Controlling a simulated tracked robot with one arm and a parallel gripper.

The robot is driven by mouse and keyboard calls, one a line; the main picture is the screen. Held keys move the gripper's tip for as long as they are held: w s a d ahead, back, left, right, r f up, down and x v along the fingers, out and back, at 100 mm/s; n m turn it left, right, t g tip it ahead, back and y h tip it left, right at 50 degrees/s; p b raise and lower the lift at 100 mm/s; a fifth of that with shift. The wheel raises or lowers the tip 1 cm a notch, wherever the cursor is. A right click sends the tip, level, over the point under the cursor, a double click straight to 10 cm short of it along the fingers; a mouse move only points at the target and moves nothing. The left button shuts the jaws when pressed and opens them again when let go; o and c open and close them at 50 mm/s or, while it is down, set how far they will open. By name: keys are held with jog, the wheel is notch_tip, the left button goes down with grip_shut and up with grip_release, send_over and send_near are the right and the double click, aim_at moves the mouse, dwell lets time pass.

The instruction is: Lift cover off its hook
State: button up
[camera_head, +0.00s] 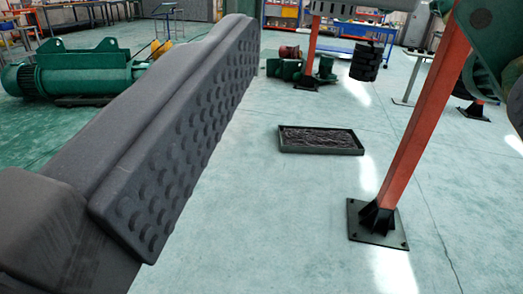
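One dark grey finger of my gripper (185,130) fills the left side of the view, reaching up and away. Its studded pad faces right and is bare, with nothing against it. No cover on a hook can be made out for certain. A black ribbed round part (365,61) hangs in the back right beneath a raised beam, well beyond my gripper. Whether it is the cover is not clear. A green rounded part (492,40) is cut off at the top right corner.
An orange post (427,120) on a black bolted base plate (377,224) stands at right. A black tray (320,140) with dark contents lies on the floor. A green motor unit (75,73) sits at left. Floor between tray and post is clear.

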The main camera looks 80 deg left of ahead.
jog(key=shift+s+b+x, duration=0.15)
jog(key=shift+b+x, duration=0.25)
jog(key=shift+x, duration=2.5)
jog(key=shift+s+b+x, duration=0.15)
jog(key=shift+b+x, duration=0.25)
jog(key=shift+x, duration=2.5)
jog(key=shift+a+f, duration=0.1)
jog(key=shift+a, duration=0.1)
jog(key=c, duration=1.2)
jog(key=shift+c, duration=0.2)
